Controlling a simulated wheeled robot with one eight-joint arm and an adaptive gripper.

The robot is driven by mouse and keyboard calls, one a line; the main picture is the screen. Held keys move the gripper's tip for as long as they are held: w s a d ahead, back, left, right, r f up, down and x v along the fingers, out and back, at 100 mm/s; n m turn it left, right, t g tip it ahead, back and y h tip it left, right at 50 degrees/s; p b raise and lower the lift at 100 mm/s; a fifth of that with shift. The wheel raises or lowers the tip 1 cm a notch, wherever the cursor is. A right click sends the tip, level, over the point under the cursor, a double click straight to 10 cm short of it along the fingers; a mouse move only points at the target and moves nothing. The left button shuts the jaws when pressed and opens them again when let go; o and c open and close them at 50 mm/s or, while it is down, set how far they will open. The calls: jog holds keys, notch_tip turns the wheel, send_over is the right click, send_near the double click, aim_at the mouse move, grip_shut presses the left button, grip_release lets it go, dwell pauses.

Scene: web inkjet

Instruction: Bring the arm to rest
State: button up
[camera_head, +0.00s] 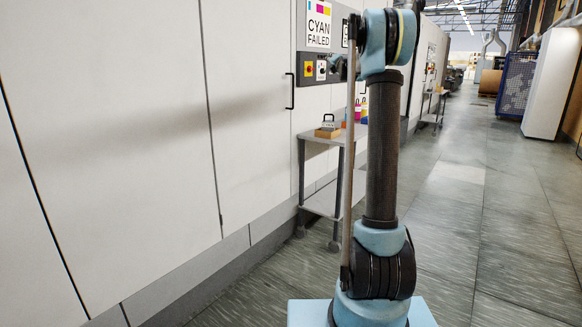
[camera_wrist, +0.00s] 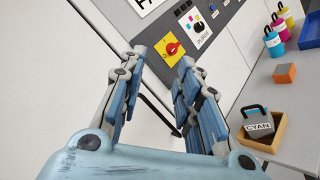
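My arm rises upright through the middle of the head view, its upper joint near the top edge. My gripper (camera_wrist: 162,57) shows large in the wrist view, its two blue-padded fingers spread apart with nothing between them. It points at the grey control panel (camera_wrist: 228,30) on the machine front. A red rotary switch on a yellow plate (camera_wrist: 172,47) lies just beyond the fingertips, and a knob marked PURGE (camera_wrist: 199,28) is to its right. I cannot tell whether the fingers touch the panel. In the head view the gripper is mostly hidden behind my arm.
A side table (camera_head: 322,203) stands by the white machine wall (camera_head: 110,130). On it are a CYAN block in a wooden tray (camera_wrist: 272,146), an orange cube (camera_wrist: 285,73) and several coloured bottles (camera_wrist: 274,43). The aisle floor (camera_head: 480,220) at right is clear.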

jog(key=s+d+f+m+g+h, duration=0.25)
jog(key=s+f+m, duration=0.3)
jog(key=s, duration=0.55)
jog(key=s+d+f+m+g+h, duration=0.25)
jog(key=s+f+m, duration=0.3)
jog(key=s, duration=0.55)
jog(key=s+d+f+m+g+h, duration=0.2)
jog(key=s+d+f+m+h, duration=0.15)
jog(key=s+m, duration=0.45)
jog(key=s+a+f+m+g+y, duration=0.1)
jog(key=s+a+f+m+g, duration=0.1)
jog(key=s+f, duration=0.9)
jog(key=s+a+f+m+g+y, duration=0.2)
jog(key=s+f, duration=0.9)
jog(key=s, duration=0.7)
jog(key=s+a+f+m+g+y, duration=0.2)
jog(key=s+a+f+m+g, duration=0.2)
jog(key=s+f, duration=0.8)
jog(key=s+a+g, duration=0.1)
jog(key=s+g, duration=0.1)
jog(key=s, duration=0.1)
jog(key=shift+s+a, duration=0.15)
jog(key=shift+s, duration=0.15)
jog(key=shift+w+f, duration=0.2)
jog(key=shift+w, duration=0.3)
jog(key=shift+o, duration=0.3)
